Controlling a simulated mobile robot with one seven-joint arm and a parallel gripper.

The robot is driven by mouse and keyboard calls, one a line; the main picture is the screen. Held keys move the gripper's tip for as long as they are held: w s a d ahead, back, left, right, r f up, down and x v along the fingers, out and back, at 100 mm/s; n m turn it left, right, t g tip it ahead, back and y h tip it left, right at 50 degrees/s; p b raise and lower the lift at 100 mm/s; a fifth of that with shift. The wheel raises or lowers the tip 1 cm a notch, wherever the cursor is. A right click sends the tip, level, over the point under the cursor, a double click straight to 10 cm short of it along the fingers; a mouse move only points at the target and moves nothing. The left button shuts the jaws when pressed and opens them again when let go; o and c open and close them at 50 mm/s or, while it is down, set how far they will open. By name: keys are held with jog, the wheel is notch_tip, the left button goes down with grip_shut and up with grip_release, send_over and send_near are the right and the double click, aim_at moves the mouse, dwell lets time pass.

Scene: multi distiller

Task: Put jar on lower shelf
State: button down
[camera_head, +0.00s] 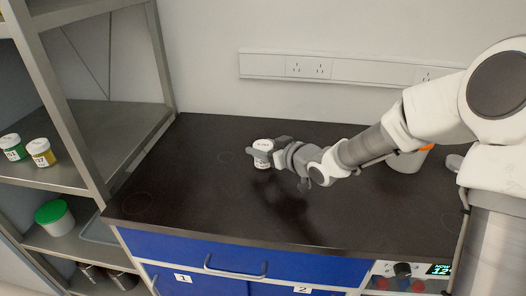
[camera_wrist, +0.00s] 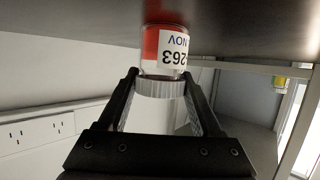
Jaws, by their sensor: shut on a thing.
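The jar (camera_head: 263,161) has a white lid, red contents and a white printed label. It is over the black countertop, left of my arm in the head view; I cannot tell whether its base touches the counter. It also shows in the wrist view (camera_wrist: 165,45), upside down in the picture. My gripper (camera_head: 262,149) is shut on the jar around its ribbed white lid, with one finger on each side. The metal shelf rack stands at the left, with a shelf (camera_head: 120,122) around counter height and a lower level (camera_head: 60,243) beneath it.
A green-topped tub (camera_head: 54,217) stands below. A rack post (camera_head: 75,135) rises at the front. A white container (camera_head: 407,160) is behind my arm.

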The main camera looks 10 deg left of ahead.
aim_at(264, 145)
jog(key=shift+r, duration=0.55)
notch_tip(264, 145, up, 4)
jog(key=shift+d+f+p, duration=0.1)
jog(key=shift+d+p, duration=0.05)
jog(key=shift+p, duration=1.1)
jog(key=w+d+r+m+t+h+p, duration=0.1)
jog(key=d+r+m+h+p, duration=0.2)
jog(key=d, duration=0.5)
jog(key=w+d+r+m+t+h+p, duration=0.1)
jog(key=d+r+m+t+h+p, duration=0.1)
jog(key=d, duration=0.7)
jog(key=w+d+r+m+t+h+p, duration=0.1)
jog(key=d+r+m+h+p, duration=0.3)
jog(key=d, duration=0.5)
jog(key=shift+w+d+r+m+t+h+p, duration=0.3)
jog(key=shift+r+h+p, duration=0.4)
jog(key=shift+r+p, duration=0.85)
jog(key=shift+f+p, duration=0.3)
jog(key=shift+f, duration=0.05)
